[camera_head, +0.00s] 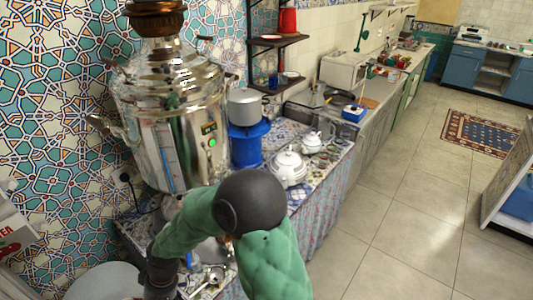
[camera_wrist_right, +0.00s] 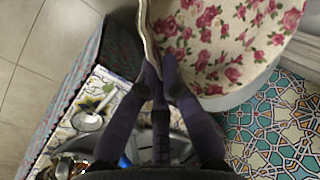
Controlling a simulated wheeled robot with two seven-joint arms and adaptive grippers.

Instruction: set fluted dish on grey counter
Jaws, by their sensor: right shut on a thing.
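My right gripper (camera_wrist_right: 162,75) is shut on the edge of a thin piece with a cream rim (camera_wrist_right: 150,45), seen nearly edge-on in the right wrist view. It looks like the fluted dish, but its fluting cannot be made out. In the head view my green right arm reaches down left in front of the samovar; the fingers and held piece cannot be made out there. A pale grey counter (camera_head: 396,78) runs along the wall toward the back; I cannot tell whether it is the grey counter named. My left gripper is not in view.
The samovar (camera_head: 170,125) stands on a tiled table with a blue stand and pot (camera_head: 245,105), a white teapot (camera_head: 289,167) and a smaller one (camera_head: 312,142). A rose-patterned round surface (camera_wrist_right: 215,45) lies beyond my fingers.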

